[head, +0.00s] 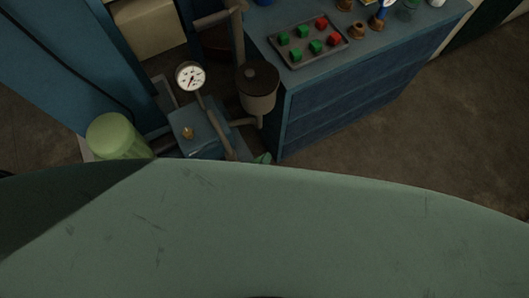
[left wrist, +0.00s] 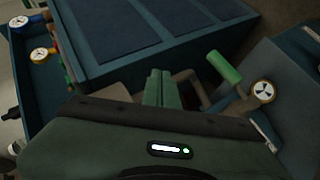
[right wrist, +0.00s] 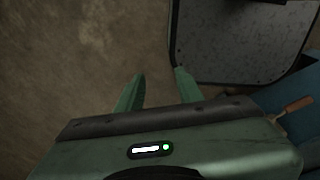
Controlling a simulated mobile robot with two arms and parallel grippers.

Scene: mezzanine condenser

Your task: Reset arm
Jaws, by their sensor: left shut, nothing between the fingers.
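My left gripper (left wrist: 162,88) shows in the left wrist view with its two green fingers side by side, shut and empty. In the head view only a small green piece of the left gripper (head: 263,158) shows beside the lower corner of the blue cabinet (head: 335,110). My right gripper (right wrist: 158,88) shows in the right wrist view with its green fingers spread apart and nothing between them. It hangs over bare brown floor, with a grey panel close by its right finger. The right gripper is not visible in the head view.
A grey tray (head: 291,62) with green and red blocks lies on the cabinet top. Left of the cabinet stand pipes, a round pot (head: 257,88), a white dial gauge (head: 190,76) and a pale green cylinder (head: 117,137). Floor (head: 400,135) to the right is clear.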

